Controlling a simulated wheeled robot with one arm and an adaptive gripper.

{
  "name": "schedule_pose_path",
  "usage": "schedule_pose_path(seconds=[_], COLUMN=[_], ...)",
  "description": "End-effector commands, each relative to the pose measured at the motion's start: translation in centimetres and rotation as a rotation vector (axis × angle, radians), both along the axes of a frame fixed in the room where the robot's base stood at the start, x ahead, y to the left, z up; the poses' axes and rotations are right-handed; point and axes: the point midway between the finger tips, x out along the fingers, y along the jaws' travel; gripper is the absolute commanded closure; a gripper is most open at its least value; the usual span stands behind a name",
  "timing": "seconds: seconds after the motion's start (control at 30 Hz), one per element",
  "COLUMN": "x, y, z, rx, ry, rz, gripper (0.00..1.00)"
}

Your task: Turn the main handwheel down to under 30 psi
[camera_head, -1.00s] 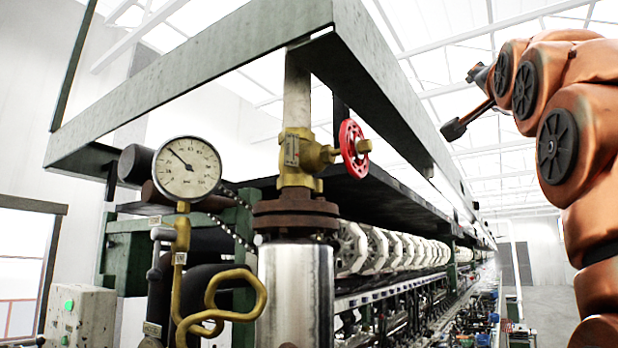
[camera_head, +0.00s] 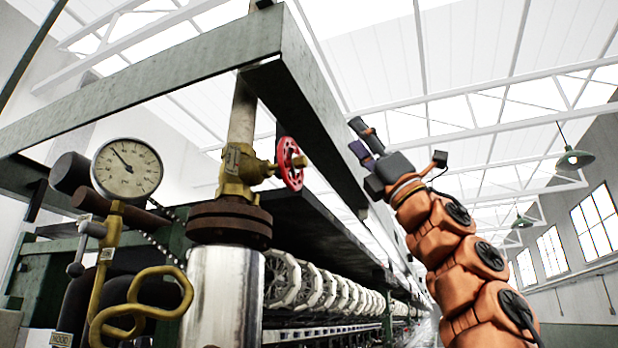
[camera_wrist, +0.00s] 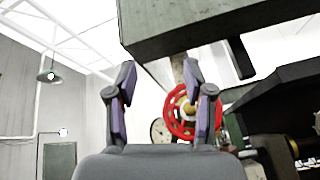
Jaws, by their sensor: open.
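The red handwheel (camera_head: 290,163) sits on the right side of a brass valve (camera_head: 240,168) on a vertical pipe. A round white pressure gauge (camera_head: 127,168) stands to the left; its needle points to the upper left, and its numbers are too small to read surely. My gripper (camera_head: 361,140) is raised to the right of the handwheel, apart from it. In the wrist view my gripper (camera_wrist: 160,98) is open and empty, its two fingers upright. The handwheel (camera_wrist: 174,113) shows beyond them, partly behind the right finger. The gauge (camera_wrist: 157,131) is partly hidden behind the wheel.
A green steel beam frame (camera_head: 290,85) runs above and beside the valve. A curled brass pipe (camera_head: 150,300) and a steel cylinder (camera_head: 222,295) stand below. A row of white reels (camera_head: 320,287) runs back under the frame.

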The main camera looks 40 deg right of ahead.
Motion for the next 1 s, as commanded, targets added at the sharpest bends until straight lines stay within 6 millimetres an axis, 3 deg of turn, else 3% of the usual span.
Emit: schedule_pose_path(seconds=[0.03,0.13,0.33,0.57,1.0], x=[1.4,3.6,5.6,6.2,9.3], y=[0.1,0.7,1.1,1.5,3.6], z=[-2.1,-4.8,-7.2,-6.3,-2.4], rx=[-0.074,-0.210,-0.334,-0.339,-0.338], ry=[0.027,0.067,0.104,0.104,0.104], rz=[-0.059,-0.150,-0.223,-0.228,-0.226], gripper=[0.48,0.48,0.48,0.48,0.48])
